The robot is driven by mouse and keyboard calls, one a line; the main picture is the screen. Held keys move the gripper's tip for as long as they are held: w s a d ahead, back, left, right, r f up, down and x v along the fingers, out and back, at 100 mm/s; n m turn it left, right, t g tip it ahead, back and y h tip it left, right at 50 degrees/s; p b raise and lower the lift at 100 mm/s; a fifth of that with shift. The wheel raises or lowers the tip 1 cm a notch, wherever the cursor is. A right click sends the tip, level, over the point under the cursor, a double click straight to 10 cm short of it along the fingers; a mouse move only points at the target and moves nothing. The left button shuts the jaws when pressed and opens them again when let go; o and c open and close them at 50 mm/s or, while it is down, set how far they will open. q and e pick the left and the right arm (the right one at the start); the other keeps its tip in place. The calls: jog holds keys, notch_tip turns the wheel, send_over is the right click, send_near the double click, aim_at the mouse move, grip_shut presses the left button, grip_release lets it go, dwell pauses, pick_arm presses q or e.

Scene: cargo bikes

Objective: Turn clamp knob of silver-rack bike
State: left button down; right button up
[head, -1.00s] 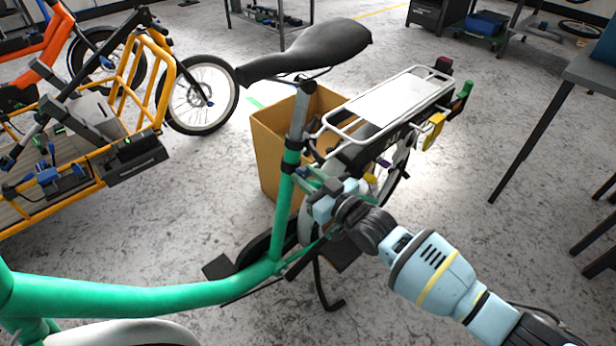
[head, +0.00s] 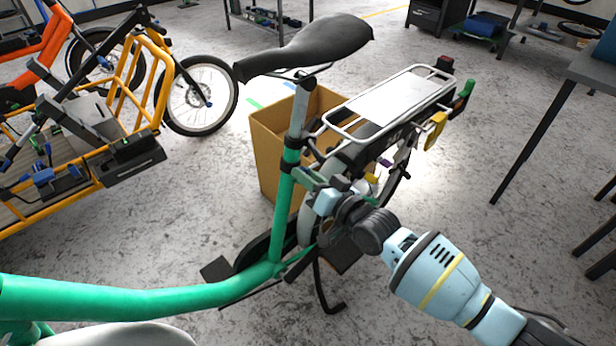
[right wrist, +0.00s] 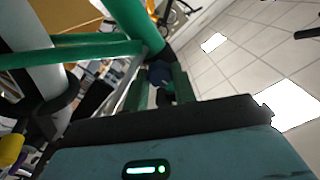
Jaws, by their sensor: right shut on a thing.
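The silver-rack bike has a green frame (head: 283,215), a black saddle (head: 305,48) and a silver rear rack (head: 392,103) in the head view. My right gripper (head: 308,178) is at the seat tube, below the black seatpost collar (head: 291,150). In the right wrist view, my right gripper (right wrist: 159,88) has its two greenish fingers closed around a small dark blue piece, which looks like the clamp knob (right wrist: 159,73). The fingers and my wrist hide most of the knob in the head view. My left gripper is not in view.
A cardboard box (head: 268,150) stands behind the green bike, under the rack. An orange cargo bike (head: 165,62) stands at the left. A dark table (head: 590,70) is at the right. The floor between the rack and the table is clear.

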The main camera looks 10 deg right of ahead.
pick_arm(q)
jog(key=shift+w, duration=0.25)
pick_arm(e)
jog(key=o, duration=1)
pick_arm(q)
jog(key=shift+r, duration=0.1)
pick_arm(e)
jog(key=shift+s, duration=0.1)
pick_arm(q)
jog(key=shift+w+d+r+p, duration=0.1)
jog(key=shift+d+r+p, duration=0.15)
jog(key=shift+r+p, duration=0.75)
pick_arm(e)
jog(key=v, duration=0.7)
jog(key=shift+s+d, duration=0.25)
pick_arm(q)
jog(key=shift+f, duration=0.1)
